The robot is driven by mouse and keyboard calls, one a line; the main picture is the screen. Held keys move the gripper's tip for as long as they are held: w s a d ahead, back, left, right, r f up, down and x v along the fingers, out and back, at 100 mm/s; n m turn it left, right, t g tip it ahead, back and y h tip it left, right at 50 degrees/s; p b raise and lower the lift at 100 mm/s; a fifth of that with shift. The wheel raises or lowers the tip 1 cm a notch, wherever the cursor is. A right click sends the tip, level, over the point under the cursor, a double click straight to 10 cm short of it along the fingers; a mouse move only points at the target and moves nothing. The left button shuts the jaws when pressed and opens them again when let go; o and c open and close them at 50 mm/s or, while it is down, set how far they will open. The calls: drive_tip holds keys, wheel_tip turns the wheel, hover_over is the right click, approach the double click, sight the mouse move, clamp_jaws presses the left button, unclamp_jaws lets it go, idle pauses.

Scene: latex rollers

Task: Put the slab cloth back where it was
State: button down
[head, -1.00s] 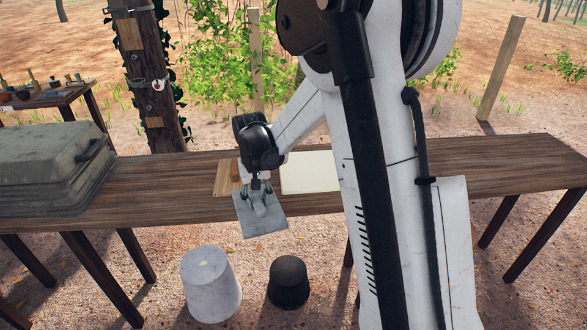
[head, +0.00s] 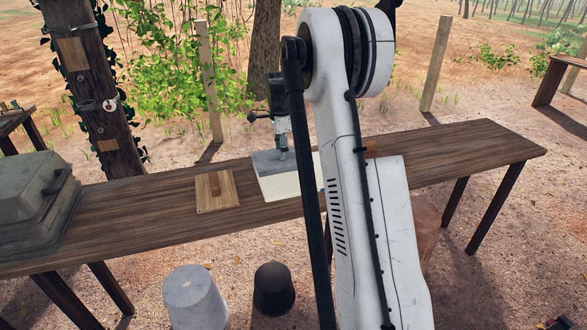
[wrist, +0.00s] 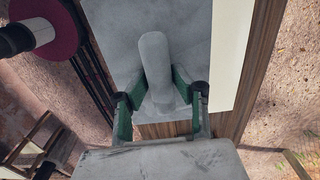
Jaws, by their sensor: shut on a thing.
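A grey flat pad with a rounded upright grip, which I take for the slab cloth, is at my gripper (head: 282,152). The pad (head: 265,164) shows in the head view over the back left part of a cream sheet (head: 282,187) on the table. In the wrist view my gripper (wrist: 157,100) has its green fingers shut around the grip of the pad (wrist: 195,25). The pad looks about level. I cannot tell whether it touches the sheet. The sheet's right part is hidden behind my arm in the head view.
A white bucket (head: 195,298) and a black bucket (head: 273,290) stand on the ground in front.

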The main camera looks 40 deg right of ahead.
drive_tip(key=w+d+f, duration=0.1)
drive_tip(key=d+f, duration=0.1)
drive_tip(key=d, duration=0.1)
drive_tip(key=w+d+f+p, duration=0.1)
drive_tip(key=w+d+f, duration=0.1)
drive_tip(key=d, duration=0.1)
drive_tip(key=w+d+f, duration=0.1)
drive_tip(key=d+f, duration=0.1)
drive_tip(key=d, duration=0.2)
drive_tip(key=shift+w+f, duration=0.15)
drive_tip(key=shift+f, duration=0.15)
drive_tip(key=shift+f+p, duration=0.45)
drive_tip(key=shift+f, duration=1.55)
drive_tip(key=shift+f, duration=0.15)
drive_tip(key=c, duration=1.4)
unclamp_jaws()
drive_tip(key=shift+c, duration=0.2)
